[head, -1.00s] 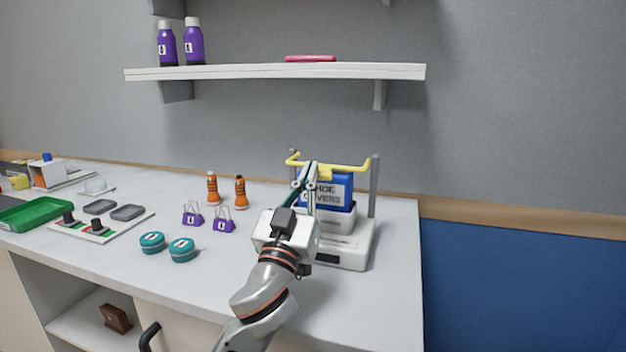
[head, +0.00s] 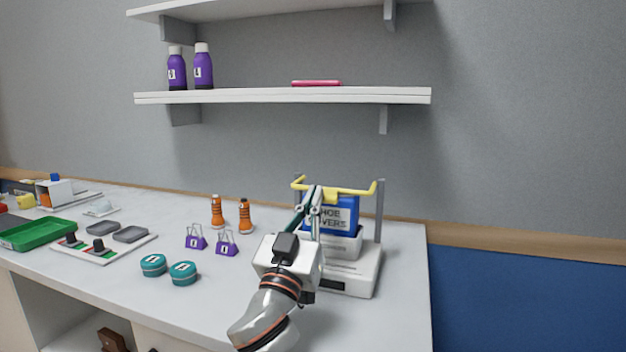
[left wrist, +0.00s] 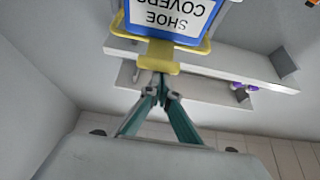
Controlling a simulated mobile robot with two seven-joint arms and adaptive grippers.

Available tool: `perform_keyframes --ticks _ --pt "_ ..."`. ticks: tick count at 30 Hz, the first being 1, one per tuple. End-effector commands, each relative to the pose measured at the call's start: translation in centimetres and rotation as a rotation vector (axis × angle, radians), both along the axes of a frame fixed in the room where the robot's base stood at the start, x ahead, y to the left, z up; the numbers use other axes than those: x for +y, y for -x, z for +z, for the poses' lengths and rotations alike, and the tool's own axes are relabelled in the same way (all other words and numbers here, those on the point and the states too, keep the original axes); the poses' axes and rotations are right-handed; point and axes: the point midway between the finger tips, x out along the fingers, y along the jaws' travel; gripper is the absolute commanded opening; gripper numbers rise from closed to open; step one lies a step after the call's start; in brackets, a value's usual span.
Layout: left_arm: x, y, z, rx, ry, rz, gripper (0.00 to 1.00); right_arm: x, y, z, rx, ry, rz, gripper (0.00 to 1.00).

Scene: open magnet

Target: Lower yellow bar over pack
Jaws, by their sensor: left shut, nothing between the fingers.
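The yellow bar (head: 368,190) spans between two grey posts (head: 380,215) of a white stand, near their tops. The blue pack (head: 335,213), labelled "SHOE COVERS", stands upright in a white holder just below and behind the bar's front. My left gripper (head: 316,189) is shut and empty, with its tips at the bar's front. In the left wrist view, the shut fingertips (left wrist: 161,82) are at the yellow bar's tab (left wrist: 158,57); I cannot tell whether they touch. The pack (left wrist: 170,18) shows beyond the bar there. My right gripper is not in view.
The white stand base (head: 362,278) sits near the counter's right edge. Orange bottles (head: 245,216), purple clips (head: 227,245) and teal tins (head: 184,273) stand to the left. A green tray (head: 40,235) lies far left. A shelf (head: 280,96) hangs above.

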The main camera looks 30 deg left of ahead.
Motion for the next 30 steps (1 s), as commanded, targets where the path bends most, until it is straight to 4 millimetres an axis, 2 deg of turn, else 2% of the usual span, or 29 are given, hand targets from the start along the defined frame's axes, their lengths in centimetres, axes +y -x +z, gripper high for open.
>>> perform_keyframes --ticks 2,12,15,21,30 --pt "0.1 -0.2 0.8 0.004 0.0 0.003 0.0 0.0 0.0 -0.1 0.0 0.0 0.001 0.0" --pt "-0.1 0.3 7.7 -0.012 -0.001 -0.001 0.0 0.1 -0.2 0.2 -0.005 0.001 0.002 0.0" --pt "-0.1 0.3 8.9 -0.012 0.0 -0.001 0.0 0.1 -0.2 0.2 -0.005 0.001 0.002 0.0" --pt "-0.1 0.3 10.0 -0.011 -0.003 0.0 0.0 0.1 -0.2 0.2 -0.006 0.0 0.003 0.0" --pt "-0.1 0.3 10.0 -0.011 -0.003 -0.001 0.0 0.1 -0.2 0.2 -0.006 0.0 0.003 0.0"
